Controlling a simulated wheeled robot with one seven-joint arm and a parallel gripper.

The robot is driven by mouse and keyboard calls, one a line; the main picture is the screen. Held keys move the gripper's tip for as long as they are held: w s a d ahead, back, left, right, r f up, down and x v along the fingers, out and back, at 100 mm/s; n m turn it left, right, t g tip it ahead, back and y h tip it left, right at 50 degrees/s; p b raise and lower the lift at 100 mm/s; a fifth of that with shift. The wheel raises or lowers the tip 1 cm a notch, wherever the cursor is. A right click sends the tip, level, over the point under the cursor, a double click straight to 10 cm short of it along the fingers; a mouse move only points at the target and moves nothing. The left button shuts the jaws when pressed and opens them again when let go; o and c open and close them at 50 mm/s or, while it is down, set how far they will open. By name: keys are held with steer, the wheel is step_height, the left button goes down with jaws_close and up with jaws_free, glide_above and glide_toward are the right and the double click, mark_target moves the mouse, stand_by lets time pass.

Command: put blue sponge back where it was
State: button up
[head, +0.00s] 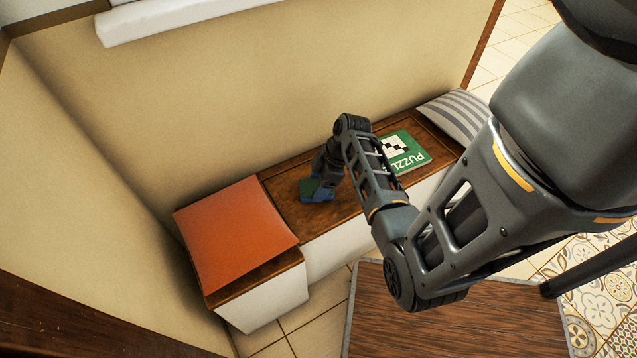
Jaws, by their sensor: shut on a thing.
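The blue sponge (319,194) shows as a small blue block with a green face at its left, on or just above the brown wooden bench top (282,212). I cannot tell whether it touches the wood. My gripper (322,187) is over it, pointing down, and is shut on it. The gripper and wrist hide part of the sponge. My arm reaches in from the right across the front of the bench.
An orange cushion (235,232) covers the left end of the bench. A green puzzle box (408,155) lies right of my gripper, partly behind my arm. A striped pillow (455,116) is at the right end. A wall (215,105) rises behind.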

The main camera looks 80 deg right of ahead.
steer(key=o, duration=0.9)
steer(key=shift+o, duration=0.2)
steer(key=p+v, duration=0.2)
steer(key=v, duration=1)
steer(key=w+a+f+m+t+h, duration=0.15)
steer(key=a+h, duration=0.25)
steer(key=a, duration=1.4)
steer(key=s+a+r+t+y, duration=0.1)
steer(key=s+a+r+t, duration=0.1)
steer(key=a+r, duration=0.3)
steer(key=s+a+r+m+t, duration=0.1)
steer(key=a+r+t, duration=0.3)
steer(key=r, duration=0.7)
steer(key=s+a+r+m+t+y, duration=0.1)
steer(key=s+a+r+t, duration=0.2)
steer(key=a+r, duration=0.3)
step_height(320, 180, up, 2)
steer(key=shift+s+a+r+y, duration=0.15)
steer(key=shift+s+a+y, duration=0.2)
steer(key=shift+s, duration=0.1)
